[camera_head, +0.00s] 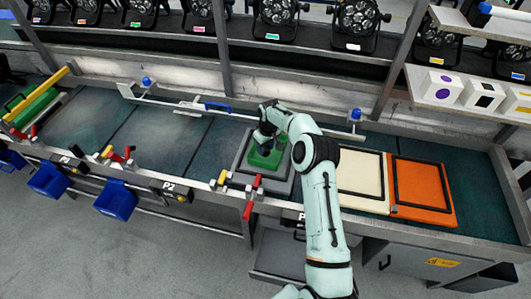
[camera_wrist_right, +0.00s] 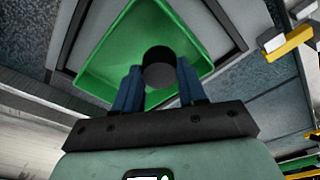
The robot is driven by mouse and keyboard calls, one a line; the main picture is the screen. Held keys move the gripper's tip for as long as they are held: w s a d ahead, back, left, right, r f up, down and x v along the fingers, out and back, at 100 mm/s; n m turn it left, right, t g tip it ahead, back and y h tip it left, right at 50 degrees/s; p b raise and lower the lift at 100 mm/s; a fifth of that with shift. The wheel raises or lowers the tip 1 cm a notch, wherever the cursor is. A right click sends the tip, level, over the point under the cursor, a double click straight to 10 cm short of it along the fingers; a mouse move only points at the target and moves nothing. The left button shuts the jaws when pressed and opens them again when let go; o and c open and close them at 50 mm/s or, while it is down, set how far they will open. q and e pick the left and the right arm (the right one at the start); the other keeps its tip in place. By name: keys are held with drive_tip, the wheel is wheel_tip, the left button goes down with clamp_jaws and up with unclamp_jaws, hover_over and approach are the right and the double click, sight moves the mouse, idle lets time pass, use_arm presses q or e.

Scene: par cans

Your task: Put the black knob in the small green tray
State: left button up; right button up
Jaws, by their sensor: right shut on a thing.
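The small green tray (camera_head: 270,158) lies on a grey framed pad on the workbench in the head view. It fills much of the right wrist view (camera_wrist_right: 116,48). My right gripper (camera_head: 264,142) is over the tray. In the right wrist view its blue fingers (camera_wrist_right: 160,82) are shut on the black knob (camera_wrist_right: 158,66), which is round and dark. The knob shows in front of the tray's floor; I cannot tell whether it touches it. In the head view the knob is hidden by the gripper. My left gripper is not in view.
A cream panel (camera_head: 362,182) and an orange panel (camera_head: 424,188) lie right of the tray. A rail (camera_head: 190,106) with blue knobs runs behind it. Red and yellow clamps (camera_head: 248,200) stand at the front edge. The bench left of the tray is mostly clear.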

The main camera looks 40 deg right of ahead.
sight(266, 149)
drive_tip(key=shift+f, duration=1.9)
drive_tip(key=shift+f, duration=0.1)
drive_tip(key=o, duration=0.7)
drive_tip(key=shift+o, duration=0.2)
drive_tip(key=r, duration=0.4)
drive_tip(key=s+r, duration=0.1)
drive_tip(key=r, duration=0.7)
drive_tip(key=shift+s+r, duration=0.1)
drive_tip(key=shift+s, duration=0.1)
